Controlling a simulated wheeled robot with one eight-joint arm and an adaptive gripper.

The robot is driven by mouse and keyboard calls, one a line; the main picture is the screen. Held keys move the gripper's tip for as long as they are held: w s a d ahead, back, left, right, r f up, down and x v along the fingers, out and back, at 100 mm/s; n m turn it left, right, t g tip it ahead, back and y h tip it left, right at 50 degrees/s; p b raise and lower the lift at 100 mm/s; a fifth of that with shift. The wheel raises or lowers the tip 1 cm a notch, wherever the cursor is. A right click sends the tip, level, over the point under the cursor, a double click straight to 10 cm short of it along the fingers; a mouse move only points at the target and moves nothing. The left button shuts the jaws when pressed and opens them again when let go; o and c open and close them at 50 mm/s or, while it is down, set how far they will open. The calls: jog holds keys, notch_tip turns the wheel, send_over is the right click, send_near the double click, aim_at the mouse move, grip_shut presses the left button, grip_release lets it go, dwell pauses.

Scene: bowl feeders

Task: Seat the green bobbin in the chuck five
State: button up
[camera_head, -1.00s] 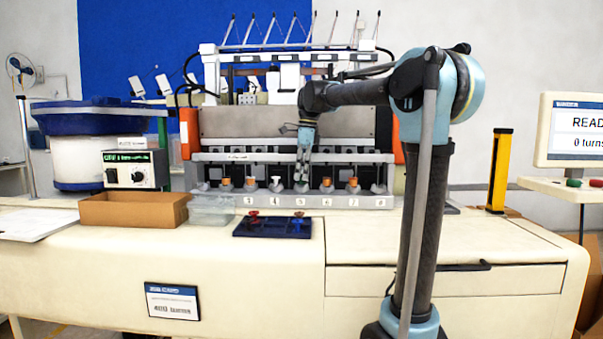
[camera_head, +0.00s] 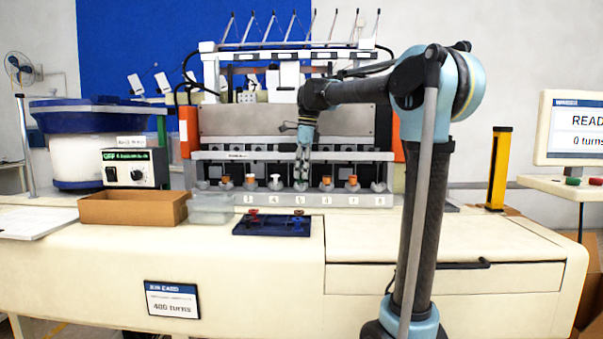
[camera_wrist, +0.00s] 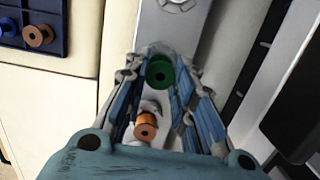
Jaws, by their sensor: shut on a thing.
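The green bobbin (camera_wrist: 160,74) is between the fingertips of my gripper (camera_wrist: 161,78) in the wrist view, its round end with a dark centre hole facing the camera. In the head view my gripper (camera_head: 302,178) points down at the winder's row of chucks, above the label 5 (camera_head: 299,201). Chuck five is hidden behind the fingers and the bobbin. I cannot tell whether the bobbin touches the chuck. The green bobbin cannot be made out in the head view.
Orange bobbins stand in neighbouring chucks, one left (camera_head: 250,181) and one close right (camera_head: 326,182). An orange bobbin (camera_wrist: 145,131) shows near the fingers in the wrist view. A dark blue tray (camera_head: 272,232) with bobbins lies in front. A cardboard box (camera_head: 133,209) is left.

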jog(key=shift+f, duration=0.5)
dwell(0.4)
jog(key=o, duration=0.6)
jog(key=shift+c, duration=0.2)
notch_tip(320, 180, up, 11)
jog(key=d, duration=0.1)
jog(key=shift+d, duration=0.15)
dwell(0.8)
jog(key=shift+s, duration=0.15)
